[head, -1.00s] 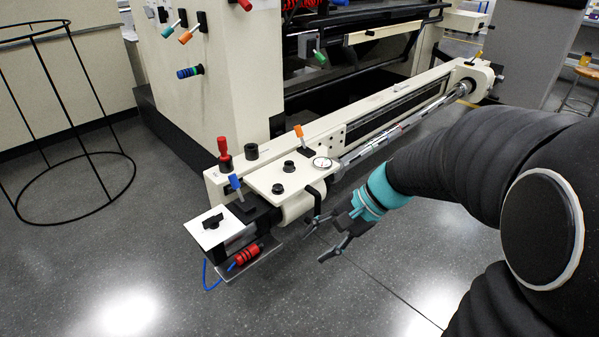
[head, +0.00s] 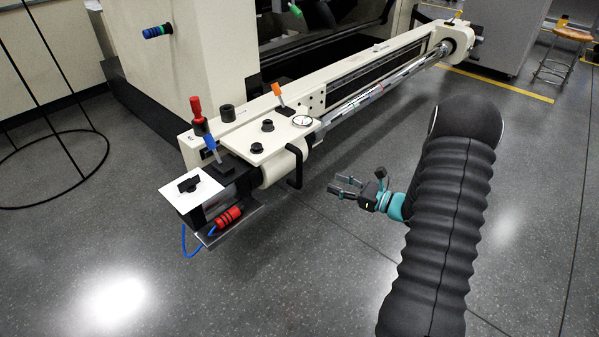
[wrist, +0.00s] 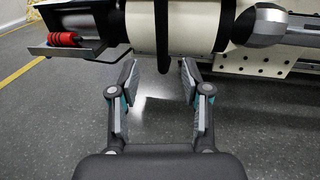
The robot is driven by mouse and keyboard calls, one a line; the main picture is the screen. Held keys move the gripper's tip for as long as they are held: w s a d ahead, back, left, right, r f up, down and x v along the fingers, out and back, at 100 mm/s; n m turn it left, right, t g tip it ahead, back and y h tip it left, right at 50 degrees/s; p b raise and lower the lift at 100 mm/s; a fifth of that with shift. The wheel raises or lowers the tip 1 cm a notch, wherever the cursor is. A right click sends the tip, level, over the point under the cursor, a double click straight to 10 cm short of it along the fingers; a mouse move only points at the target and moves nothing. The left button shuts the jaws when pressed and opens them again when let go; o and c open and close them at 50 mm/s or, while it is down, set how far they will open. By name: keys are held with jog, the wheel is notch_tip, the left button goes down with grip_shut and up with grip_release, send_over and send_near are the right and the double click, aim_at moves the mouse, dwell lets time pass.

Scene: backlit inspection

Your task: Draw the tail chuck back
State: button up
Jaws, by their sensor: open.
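The tail chuck (head: 283,166) is a cream cylinder at the near end of the long cream beam, with a bent black handle (head: 296,168) hanging from its side. In the wrist view the chuck (wrist: 192,27) spans the top, and the black handle (wrist: 162,38) hangs down ahead, in line with the gap between my fingers. My gripper (head: 340,185) is open and empty, to the right of the handle and apart from it. It also shows in the wrist view (wrist: 158,72), with both fingers spread.
A polished shaft (head: 370,97) runs along the beam to the far end housing (head: 456,40). Red-topped (head: 198,112) and orange-topped (head: 278,92) levers and a dial (head: 303,121) stand on top. Grey floor (head: 300,270) in front is clear.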

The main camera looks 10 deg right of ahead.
aim_at(299, 169)
jog(key=x, duration=1.3)
jog(key=shift+w+a+f+b, duration=0.1)
jog(key=shift+w+b, duration=0.25)
jog(key=shift+b, duration=0.05)
grip_shut()
